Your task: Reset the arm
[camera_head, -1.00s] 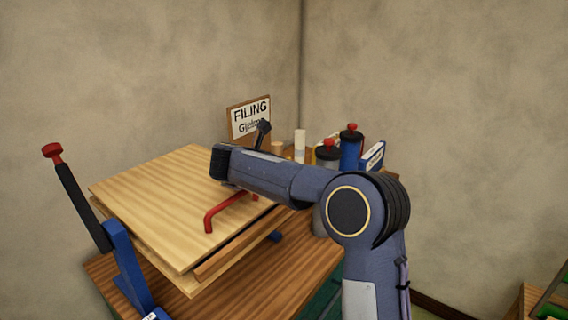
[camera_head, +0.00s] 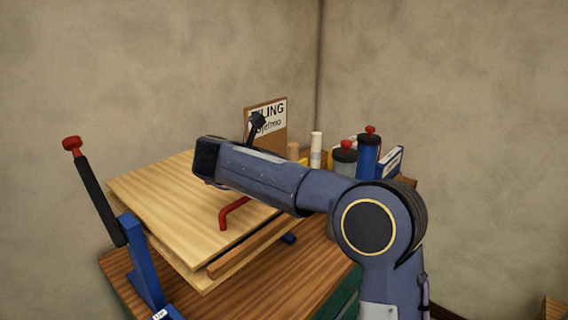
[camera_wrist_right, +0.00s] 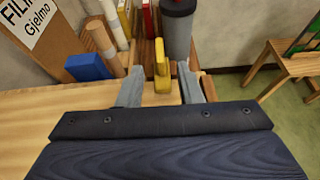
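My right arm (camera_head: 262,176) comes in from the lower right in the head view, bent at the elbow, and reaches left over the tilted wooden board (camera_head: 150,195). Its gripper is hidden behind the arm there. In the right wrist view my right gripper (camera_wrist_right: 160,92) has its two grey fingers apart. A narrow yellow item (camera_wrist_right: 162,65) shows between and beyond them, with space on both sides. My left gripper is in neither view.
A blue clamp (camera_head: 143,262) with a red-knobbed black handle stands left of the board. A red bent handle (camera_head: 228,214) lies by the board's edge. Behind are a sign (camera_head: 272,118), a blue bottle (camera_head: 367,158) and a grey canister (camera_head: 344,163). A wooden stand (camera_wrist_right: 281,66) is at right.

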